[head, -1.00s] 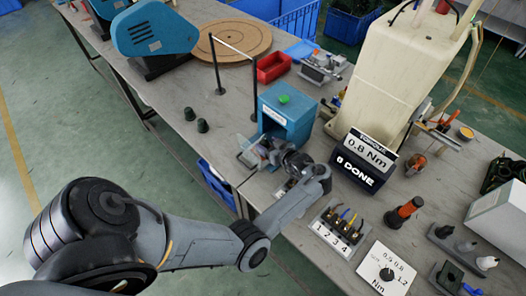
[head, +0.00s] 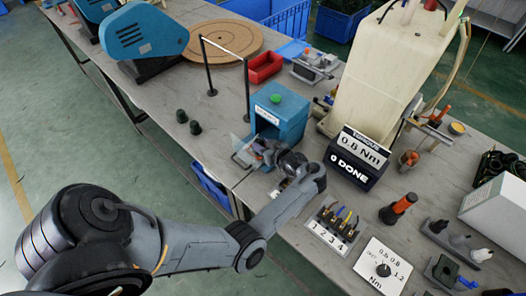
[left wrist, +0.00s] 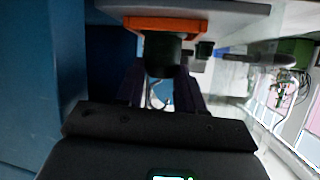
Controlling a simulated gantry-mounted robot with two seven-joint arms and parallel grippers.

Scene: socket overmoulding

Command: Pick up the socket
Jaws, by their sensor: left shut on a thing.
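My left gripper (head: 258,152) is low in front of the blue box with a green button (head: 290,128), beside a clear panel (head: 243,150). In the left wrist view its dark fingers (left wrist: 160,88) are closed on a dark green cylinder (left wrist: 162,58), which looks like a socket. An orange piece (left wrist: 165,25) sits against the cylinder's upper end in that view. In the head view the held socket is too small and covered to make out. Two dark green sockets (head: 182,116) (head: 195,128) stand upright on the table left of the box. My right gripper is out of view.
A torque display (head: 352,160) and a numbered rack (head: 332,228) stand to the right. A red bin (head: 264,67) is farther back. The table around the two standing sockets is clear.

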